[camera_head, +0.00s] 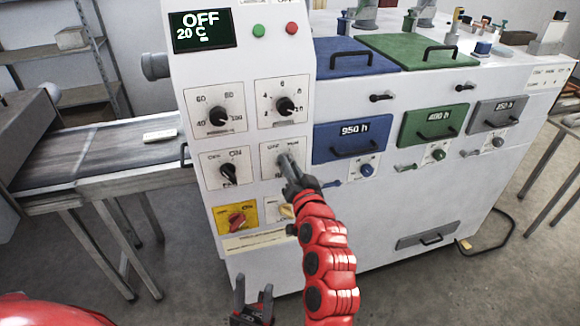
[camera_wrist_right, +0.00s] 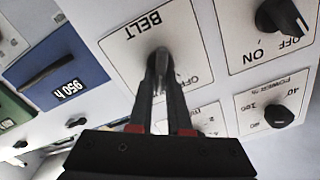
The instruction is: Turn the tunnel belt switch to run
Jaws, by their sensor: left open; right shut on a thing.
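The belt switch sits on a white plate (camera_head: 270,158) on the machine's front panel, marked OFF and RUN. In the right wrist view the plate reads BELT (camera_wrist_right: 143,25), upside down, and the dark switch knob (camera_wrist_right: 159,52) shows between the fingertips. My right gripper (camera_head: 287,163) is shut on the knob and hides most of it in the head view; its fingers also show in the right wrist view (camera_wrist_right: 158,72). The knob's exact angle is hard to tell. My left gripper (camera_head: 254,290) is open and empty, low in front of the machine.
Close by are an OFF/ON knob (camera_head: 229,172), two dials above, and a red knob (camera_head: 237,219) on a yellow plate. The display (camera_head: 203,29) reads OFF, 20 C. A conveyor (camera_head: 100,150) lies left. Drawers with handles are right of the panel.

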